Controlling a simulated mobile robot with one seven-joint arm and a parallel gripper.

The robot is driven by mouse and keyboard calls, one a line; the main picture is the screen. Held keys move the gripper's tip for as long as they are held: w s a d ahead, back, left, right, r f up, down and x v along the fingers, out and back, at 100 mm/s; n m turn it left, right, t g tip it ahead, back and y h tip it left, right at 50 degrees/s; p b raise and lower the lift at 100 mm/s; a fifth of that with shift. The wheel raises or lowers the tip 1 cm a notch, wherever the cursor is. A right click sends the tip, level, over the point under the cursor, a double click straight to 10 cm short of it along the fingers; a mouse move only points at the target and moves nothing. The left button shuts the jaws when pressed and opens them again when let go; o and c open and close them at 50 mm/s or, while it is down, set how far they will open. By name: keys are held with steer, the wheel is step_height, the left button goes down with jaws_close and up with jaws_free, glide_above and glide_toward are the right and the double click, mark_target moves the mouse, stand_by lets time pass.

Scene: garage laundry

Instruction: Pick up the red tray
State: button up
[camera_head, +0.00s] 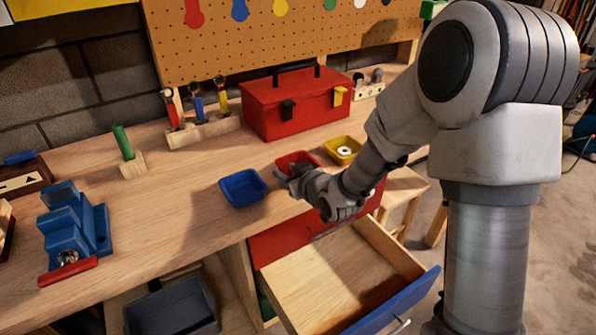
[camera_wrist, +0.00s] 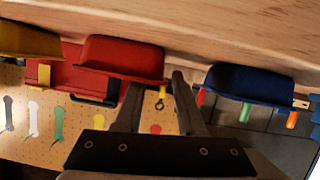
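The red tray (camera_head: 297,159) sits on the workbench near its front edge, between the blue and yellow trays. It also shows in the wrist view (camera_wrist: 118,56), left of centre. My gripper (camera_head: 286,177) is at the near left side of the red tray and hides part of it in the head view. In the wrist view my gripper (camera_wrist: 155,85) has its fingers apart. The left fingertip overlaps the red tray's edge, and the right one shows in the gap between the red and blue trays. I cannot tell whether either finger touches the tray.
A blue tray (camera_head: 243,188) lies left of the red one, a yellow tray (camera_head: 343,150) right. A red toolbox (camera_head: 293,103) stands behind. An open drawer (camera_head: 340,268) juts out below my gripper. The bench (camera_head: 180,215) is clear left of the blue tray.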

steer(key=shift+w+a+f, duration=0.25)
steer(key=shift+w+a, duration=0.1)
steer(key=shift+w, duration=0.15)
jaws_close()
stand_by(1.1)
